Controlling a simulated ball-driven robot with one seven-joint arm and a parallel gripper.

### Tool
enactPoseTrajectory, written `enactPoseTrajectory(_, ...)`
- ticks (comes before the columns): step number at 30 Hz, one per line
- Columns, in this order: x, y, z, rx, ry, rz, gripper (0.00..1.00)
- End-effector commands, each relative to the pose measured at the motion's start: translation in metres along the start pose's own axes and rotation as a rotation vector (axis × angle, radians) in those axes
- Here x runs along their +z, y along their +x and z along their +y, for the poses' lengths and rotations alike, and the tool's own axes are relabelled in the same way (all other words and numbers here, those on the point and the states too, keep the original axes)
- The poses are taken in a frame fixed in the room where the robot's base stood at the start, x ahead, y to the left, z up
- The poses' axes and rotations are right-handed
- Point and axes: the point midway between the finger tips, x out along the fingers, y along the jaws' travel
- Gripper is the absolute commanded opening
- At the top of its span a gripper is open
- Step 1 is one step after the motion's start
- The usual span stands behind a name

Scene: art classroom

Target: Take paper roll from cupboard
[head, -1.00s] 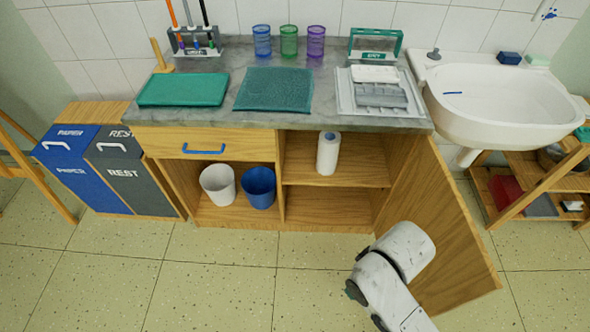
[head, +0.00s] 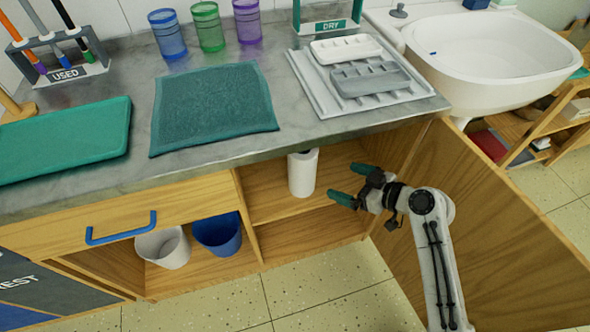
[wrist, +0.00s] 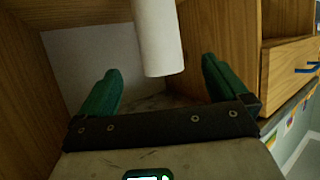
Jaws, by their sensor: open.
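The white paper roll (head: 303,173) stands upright on the upper shelf (head: 268,203) of the cupboard, under the counter. My gripper (head: 346,184) is open, with green fingers, at the front of the cupboard, to the right of the roll and apart from it. In the wrist view the roll (wrist: 158,38) shows ahead, beyond and between the two open fingers (wrist: 160,85); nothing is between the jaws. The cupboard door (head: 490,215) stands open to the right, beside my arm. The roll's top is partly hidden by the counter edge in the head view.
A white bin (head: 163,248) and a blue bin (head: 218,234) stand in the left compartment. The counter (head: 215,140) overhangs the shelf. Floor in front is clear.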

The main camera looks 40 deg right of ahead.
Motion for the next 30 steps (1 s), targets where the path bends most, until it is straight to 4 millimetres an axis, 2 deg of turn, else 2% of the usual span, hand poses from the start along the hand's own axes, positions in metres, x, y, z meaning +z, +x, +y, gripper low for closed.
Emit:
enactPoseTrajectory(5, -0.009, 0.017, 0.004, 0.008, -0.005, 0.021, 1.0)
enactPoseTrajectory(15, -0.032, 0.072, 0.004, 0.008, -0.005, 0.017, 1.0)
enactPoseTrajectory(23, -0.038, 0.087, 0.004, 0.007, -0.004, 0.015, 1.0)
enactPoseTrajectory(30, -0.048, 0.121, 0.004, 0.006, -0.003, 0.015, 1.0)
